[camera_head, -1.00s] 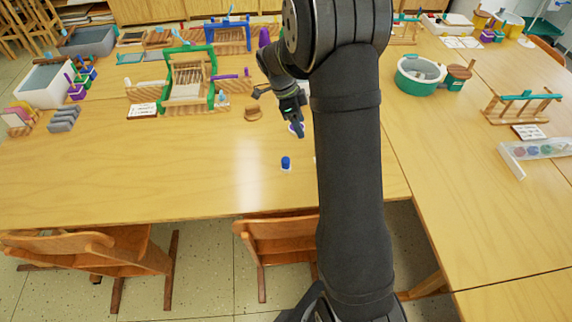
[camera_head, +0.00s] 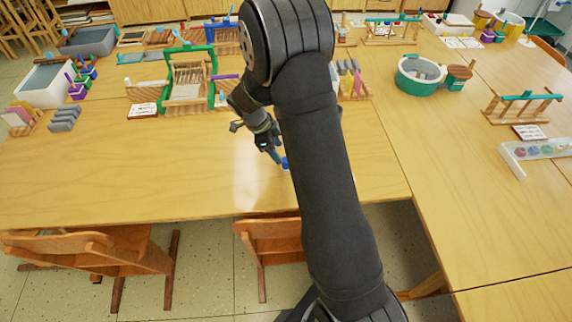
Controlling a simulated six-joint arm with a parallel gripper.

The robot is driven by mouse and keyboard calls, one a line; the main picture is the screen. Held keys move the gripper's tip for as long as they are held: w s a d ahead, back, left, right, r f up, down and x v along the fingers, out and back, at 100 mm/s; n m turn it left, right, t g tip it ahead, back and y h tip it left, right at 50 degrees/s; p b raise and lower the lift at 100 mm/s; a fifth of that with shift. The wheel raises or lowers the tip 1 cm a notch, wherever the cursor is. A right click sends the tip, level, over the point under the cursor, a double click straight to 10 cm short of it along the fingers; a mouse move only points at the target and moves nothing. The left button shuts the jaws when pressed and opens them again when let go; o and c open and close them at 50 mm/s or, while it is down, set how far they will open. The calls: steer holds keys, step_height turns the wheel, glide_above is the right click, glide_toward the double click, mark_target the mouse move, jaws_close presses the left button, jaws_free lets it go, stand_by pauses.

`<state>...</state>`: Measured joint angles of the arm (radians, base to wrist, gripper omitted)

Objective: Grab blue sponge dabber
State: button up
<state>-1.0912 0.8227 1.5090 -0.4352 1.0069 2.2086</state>
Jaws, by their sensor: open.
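The blue sponge dabber (camera_head: 285,163) is a small blue piece on the wooden table, seen in the head view just left of my forearm. The arm hides part of it. My gripper (camera_head: 277,157) points down and to the right, with its tips right beside the dabber in the picture. The gripper is open. I cannot tell whether the tips touch the dabber or sit around it.
The table (camera_head: 120,180) is clear to the left and in front. A green-framed loom (camera_head: 188,82) stands at the back. Grey blocks (camera_head: 64,118) lie at left. A round green-and-white tub (camera_head: 418,75) stands at right. Chairs (camera_head: 90,250) stand at the front edge.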

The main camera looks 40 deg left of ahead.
steer(key=x, duration=0.6)
steer(key=shift+w+d+f, duration=0.1)
steer(key=shift+d+f, duration=0.05)
steer(key=shift+d, duration=0.3)
steer(key=c, duration=1)
